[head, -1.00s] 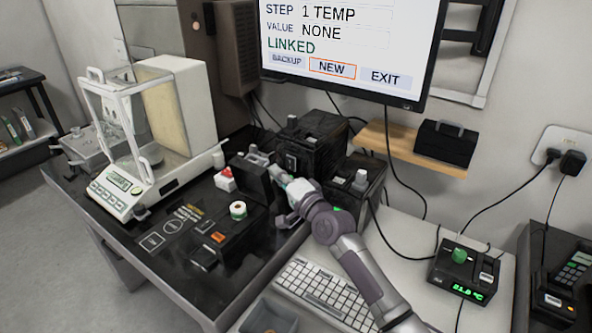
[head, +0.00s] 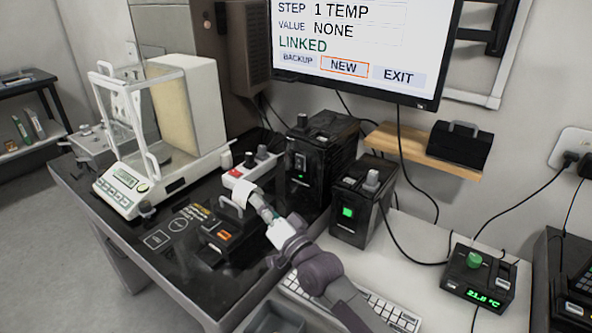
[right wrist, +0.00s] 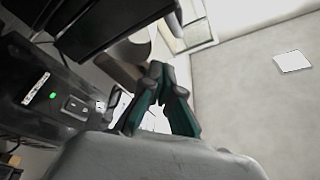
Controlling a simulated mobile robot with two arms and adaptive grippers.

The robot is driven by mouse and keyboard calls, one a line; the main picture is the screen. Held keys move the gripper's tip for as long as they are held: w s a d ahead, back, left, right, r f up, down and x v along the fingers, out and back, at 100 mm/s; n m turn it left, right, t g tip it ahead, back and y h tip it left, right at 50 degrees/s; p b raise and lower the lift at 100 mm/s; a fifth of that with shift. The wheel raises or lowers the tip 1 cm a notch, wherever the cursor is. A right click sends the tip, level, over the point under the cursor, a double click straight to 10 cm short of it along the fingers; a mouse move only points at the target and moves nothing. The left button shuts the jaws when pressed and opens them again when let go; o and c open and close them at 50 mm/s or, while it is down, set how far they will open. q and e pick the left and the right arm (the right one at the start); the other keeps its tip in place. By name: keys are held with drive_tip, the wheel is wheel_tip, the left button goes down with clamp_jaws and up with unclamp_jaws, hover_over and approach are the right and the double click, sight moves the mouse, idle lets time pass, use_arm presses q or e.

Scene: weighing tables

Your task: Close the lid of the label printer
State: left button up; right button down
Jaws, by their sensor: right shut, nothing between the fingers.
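The label printer (head: 222,252) is a black box with an orange button near the front edge of the dark table. Its dark lid (head: 236,222), with a grey handle, is down over the body; whether it is fully seated I cannot tell. The label roll no longer shows clearly. My right gripper (head: 262,206) is shut and empty, just right of the lid handle; touching or apart is unclear. In the right wrist view its fingertips (right wrist: 163,72) are together, with a dark edge and a pale rounded thing beyond. My left gripper is not in view.
A balance (head: 130,188) with a glass shield stands left. A white block with a red button (head: 228,162) and black boxes (head: 318,160) stand behind the printer. A black box with a green light (head: 349,212) stands right of my arm. A keyboard (head: 395,316) lies partly under my arm.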

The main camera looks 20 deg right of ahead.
drive_tip(key=shift+s+a+f+b, duration=0.15)
drive_tip(key=shift+s+a+f, duration=0.15)
drive_tip(key=shift+f, duration=0.35)
drive_tip(key=shift+s+a+f+b, duration=0.1)
drive_tip(key=shift+s+a+f, duration=0.15)
drive_tip(key=shift+f, duration=0.45)
drive_tip(key=shift+s+a+f+b, duration=0.2)
drive_tip(key=shift+a+f, duration=0.15)
drive_tip(key=shift+f, duration=0.3)
